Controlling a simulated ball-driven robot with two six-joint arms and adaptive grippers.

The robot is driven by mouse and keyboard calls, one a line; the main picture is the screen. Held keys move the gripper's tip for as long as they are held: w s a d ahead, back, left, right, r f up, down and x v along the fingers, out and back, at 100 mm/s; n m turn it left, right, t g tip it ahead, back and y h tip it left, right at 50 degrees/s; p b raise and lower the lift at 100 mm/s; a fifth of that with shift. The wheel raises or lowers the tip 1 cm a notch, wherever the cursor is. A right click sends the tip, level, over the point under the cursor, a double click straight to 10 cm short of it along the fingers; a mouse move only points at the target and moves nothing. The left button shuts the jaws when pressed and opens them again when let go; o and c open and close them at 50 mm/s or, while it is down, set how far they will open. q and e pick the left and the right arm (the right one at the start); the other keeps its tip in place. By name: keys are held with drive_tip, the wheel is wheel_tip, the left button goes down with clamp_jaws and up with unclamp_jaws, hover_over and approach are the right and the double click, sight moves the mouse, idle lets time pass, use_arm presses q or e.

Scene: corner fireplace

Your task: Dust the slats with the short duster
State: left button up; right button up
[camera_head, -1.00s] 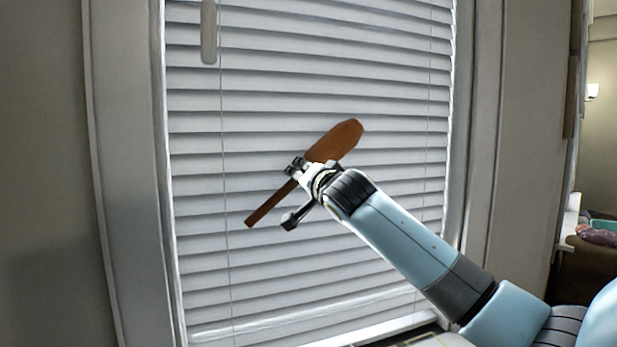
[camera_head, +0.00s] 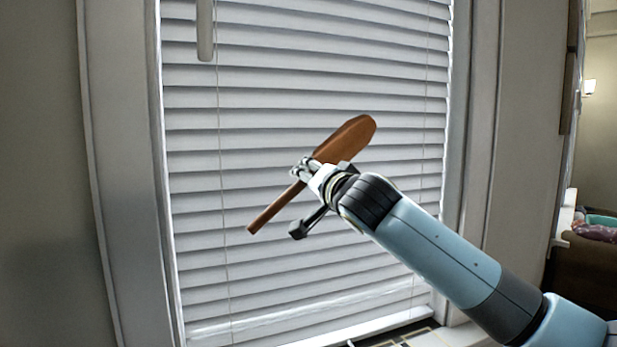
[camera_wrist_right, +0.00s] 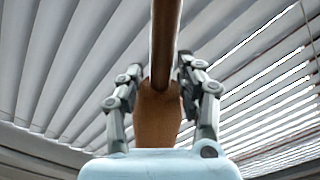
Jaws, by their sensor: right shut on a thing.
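The short duster (camera_head: 346,139) is brown, with a broad rounded head and a thin straight handle. My right gripper (camera_head: 305,170) is shut on it where the handle meets the head. The head points up and right, the handle down and left. In the right wrist view the duster (camera_wrist_right: 158,118) stands between the two fingers of the gripper (camera_wrist_right: 162,88). The white slats (camera_head: 290,105) of a window blind fill the space behind the duster. I cannot tell whether the duster touches them. My left gripper is not in view.
The window frame (camera_head: 118,170) borders the blind on the left, and a sill (camera_head: 375,328) runs below it. A wand (camera_head: 205,30) and thin cords hang in front of the slats. At the far right is a dark sofa (camera_head: 585,270) with a pinkish item.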

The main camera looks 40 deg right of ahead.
drive_tip(key=shift+v, duration=1.45)
